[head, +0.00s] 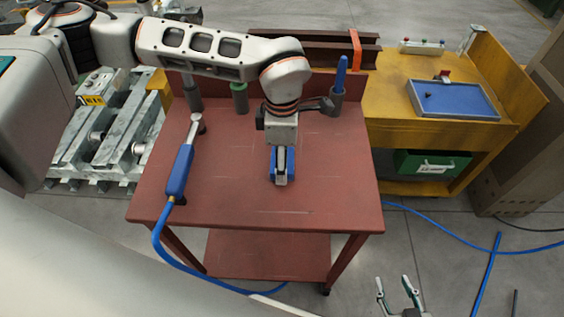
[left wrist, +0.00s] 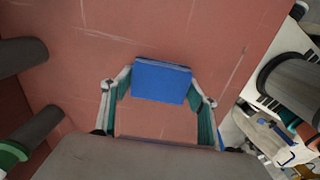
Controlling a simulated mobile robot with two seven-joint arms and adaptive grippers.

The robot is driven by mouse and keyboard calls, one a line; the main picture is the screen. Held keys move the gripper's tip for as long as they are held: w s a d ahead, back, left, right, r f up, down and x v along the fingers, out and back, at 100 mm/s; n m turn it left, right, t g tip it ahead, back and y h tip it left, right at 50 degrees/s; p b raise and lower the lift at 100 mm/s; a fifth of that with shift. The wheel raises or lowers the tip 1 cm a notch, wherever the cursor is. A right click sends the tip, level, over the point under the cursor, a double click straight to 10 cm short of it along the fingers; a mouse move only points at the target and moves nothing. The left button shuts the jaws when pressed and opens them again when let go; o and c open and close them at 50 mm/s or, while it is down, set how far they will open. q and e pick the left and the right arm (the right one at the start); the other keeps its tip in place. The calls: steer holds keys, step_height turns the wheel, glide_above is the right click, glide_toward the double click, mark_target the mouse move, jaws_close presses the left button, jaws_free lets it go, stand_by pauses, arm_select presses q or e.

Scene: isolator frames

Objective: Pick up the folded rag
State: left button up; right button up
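The folded rag is a blue rectangular pad (head: 291,170) on the red-brown table (head: 330,190), partly hidden by my left gripper in the head view. In the left wrist view the rag (left wrist: 161,82) lies flat at the far end of the gap between the fingers. My left gripper (head: 282,180) points down over the rag. In the left wrist view its fingers (left wrist: 158,97) are spread, one on each side of the rag; I cannot tell whether they touch it. My right gripper (head: 394,282) is open and empty at the lower right, in front of the table.
A blue-handled tool (head: 181,170) with a blue hose lies left of the rag. Grey holders stand along the table's back, one with a blue-handled item (head: 341,75). A yellow bench (head: 390,100) with a blue tray (head: 452,100) is at right. The table's front right is clear.

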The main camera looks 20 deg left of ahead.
stand_by(0.3)
arm_select(q)
step_height(320, 180, up, 20)
steer(key=p, duration=0.1)
steer(key=shift+p, duration=0.4)
steer(key=o, duration=0.4)
steer(key=shift+c, duration=0.2)
steer(key=c, duration=0.3)
steer(key=shift+c, duration=0.2)
